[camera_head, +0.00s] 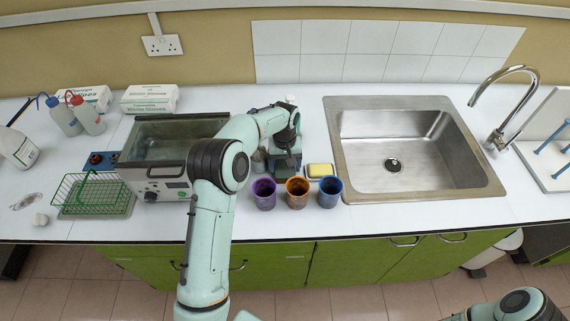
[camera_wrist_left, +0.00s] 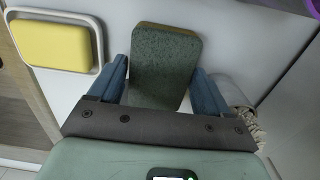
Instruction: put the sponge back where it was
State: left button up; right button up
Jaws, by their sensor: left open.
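A sponge with a dark green scouring face (camera_wrist_left: 165,65) and a thin yellowish edge is between the fingers of my left gripper (camera_wrist_left: 163,72) in the left wrist view. The jaws are open around it; I cannot tell whether a finger touches it. In the head view the left gripper (camera_head: 285,170) is low over the counter, left of the sink, and hides the sponge. A yellow block in a white-rimmed dish (camera_head: 320,170) sits just right of the gripper; it also shows in the wrist view (camera_wrist_left: 53,42). My right gripper is out of view.
Purple (camera_head: 264,194), orange (camera_head: 297,192) and blue (camera_head: 330,191) cups stand in front of the left gripper. The steel sink (camera_head: 400,150) is to the right. A water bath (camera_head: 165,150) and green wire basket (camera_head: 92,192) are left. Bare counter lies along the front edge.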

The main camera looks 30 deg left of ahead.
aim_at(285, 165)
pick_arm(q)
notch_tip(285, 165, up, 13)
jog(key=p, duration=0.1)
jog(key=shift+a, duration=0.15)
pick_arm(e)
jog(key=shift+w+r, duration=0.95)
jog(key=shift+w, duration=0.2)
pick_arm(q)
jog(key=shift+w, duration=0.15)
